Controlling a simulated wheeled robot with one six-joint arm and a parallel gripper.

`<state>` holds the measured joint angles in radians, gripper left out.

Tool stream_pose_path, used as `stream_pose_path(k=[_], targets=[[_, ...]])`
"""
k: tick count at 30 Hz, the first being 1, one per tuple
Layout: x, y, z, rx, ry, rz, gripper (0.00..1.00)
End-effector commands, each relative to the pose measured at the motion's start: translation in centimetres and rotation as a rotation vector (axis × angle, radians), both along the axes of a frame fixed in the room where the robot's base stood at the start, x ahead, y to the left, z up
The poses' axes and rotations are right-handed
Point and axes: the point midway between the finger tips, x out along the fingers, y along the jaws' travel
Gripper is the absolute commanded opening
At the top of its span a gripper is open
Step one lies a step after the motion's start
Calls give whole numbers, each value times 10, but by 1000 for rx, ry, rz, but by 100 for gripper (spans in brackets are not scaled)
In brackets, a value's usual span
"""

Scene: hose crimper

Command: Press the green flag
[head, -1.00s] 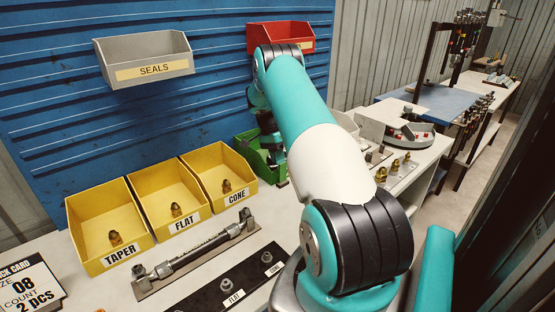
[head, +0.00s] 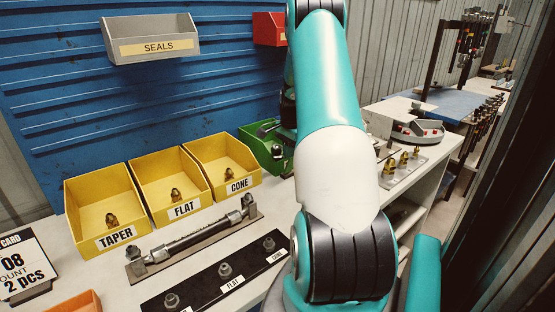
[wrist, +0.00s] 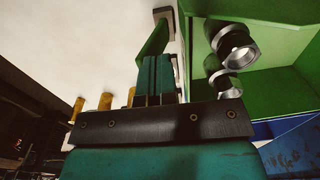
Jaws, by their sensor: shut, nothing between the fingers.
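I cannot pick out a green flag for certain in either view. A green bin (head: 257,151) stands on the bench behind the yellow bins, partly hidden by my arm. In the wrist view the green bin (wrist: 285,88) fills the right side, with two dark and silver fittings (wrist: 230,50) in it. My gripper (wrist: 157,62) has its teal fingers together, with nothing between them. A narrow green upright surface (wrist: 152,42) shows just beyond the fingertips; I cannot tell whether they touch it. In the head view my arm hides the gripper.
Yellow TAPER (head: 95,243), FLAT (head: 160,217) and CONE (head: 215,193) bins stand left of my arm. A hose assembly (head: 195,240) and a black strip (head: 205,292) lie before them. A grey SEALS bin (head: 150,47) and a red bin (head: 268,30) hang on the blue wall.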

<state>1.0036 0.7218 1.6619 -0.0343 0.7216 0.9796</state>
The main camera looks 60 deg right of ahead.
Motion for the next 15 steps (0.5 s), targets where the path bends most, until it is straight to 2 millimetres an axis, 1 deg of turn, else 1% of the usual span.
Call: stream_pose_path(k=[1,15], targets=[[-6,1,-7,-17,-40,-5,0],[-36,14,-17,-175,-429,-4,0]])
